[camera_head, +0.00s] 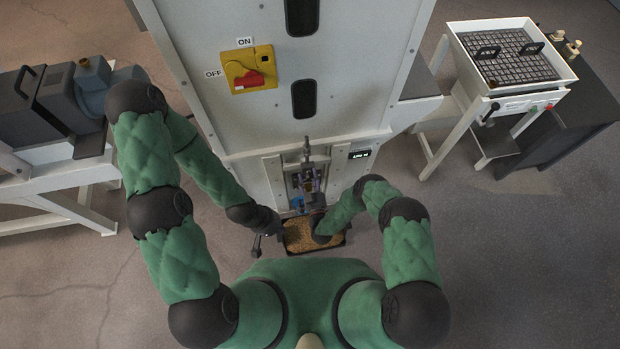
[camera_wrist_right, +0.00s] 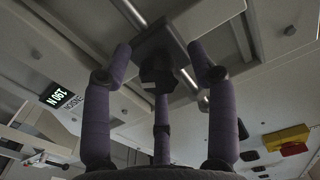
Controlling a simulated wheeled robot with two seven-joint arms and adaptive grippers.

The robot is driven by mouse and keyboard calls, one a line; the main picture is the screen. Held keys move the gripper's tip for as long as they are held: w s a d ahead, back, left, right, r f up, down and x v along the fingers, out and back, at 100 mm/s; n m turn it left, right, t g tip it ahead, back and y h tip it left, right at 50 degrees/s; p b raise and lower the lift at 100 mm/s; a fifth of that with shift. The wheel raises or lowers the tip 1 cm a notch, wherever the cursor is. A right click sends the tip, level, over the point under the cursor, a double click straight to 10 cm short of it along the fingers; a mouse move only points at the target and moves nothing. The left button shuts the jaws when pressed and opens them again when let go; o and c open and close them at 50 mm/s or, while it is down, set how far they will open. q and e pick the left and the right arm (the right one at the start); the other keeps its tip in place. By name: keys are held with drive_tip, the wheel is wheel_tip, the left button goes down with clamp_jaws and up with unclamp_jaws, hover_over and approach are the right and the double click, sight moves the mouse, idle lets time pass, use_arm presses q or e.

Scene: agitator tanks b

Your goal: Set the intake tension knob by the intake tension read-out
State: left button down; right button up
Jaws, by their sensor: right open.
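The intake tension read-out (camera_head: 360,154) is a small black display with white digits on the pale machine's lower front. In the right wrist view the read-out (camera_wrist_right: 62,97) shows upside down and seems to read 190 N. My right gripper (camera_head: 308,178) is in front of the recessed section left of it. In its wrist view the right gripper (camera_wrist_right: 158,52) is open, its purple fingers spread to both sides of a dark knob-like part (camera_wrist_right: 157,67) by a metal bar. I cannot tell whether they touch it. My left gripper (camera_head: 263,241) is low, left of a tray; its jaws are too small to judge.
A yellow plate with a red switch (camera_head: 248,78), marked ON and OFF, is higher on the machine. The tray (camera_head: 286,250) of brown material lies below the recess. A bench (camera_head: 60,180) stands left, a white grid-topped unit (camera_head: 561,77) right.

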drive_tip(key=c, duration=1.1)
drive_tip(key=shift+c, duration=0.2)
drive_tip(key=shift+m, duration=0.4)
drive_tip(key=m+b, duration=0.2)
drive_tip(key=m, duration=0.2)
drive_tip(key=shift+w+m, duration=0.1)
drive_tip(key=shift+m, duration=0.3)
drive_tip(key=m+b, duration=0.2)
drive_tip(key=m, duration=0.4)
drive_tip(key=shift+b, duration=0.35)
drive_tip(key=m+b, duration=0.1)
drive_tip(key=m, duration=0.5)
drive_tip(key=shift+m+b, duration=0.4)
drive_tip(key=m+b, duration=0.1)
drive_tip(key=m, duration=0.4)
drive_tip(key=shift+d, duration=0.1)
drive_tip(key=shift+m, duration=0.3)
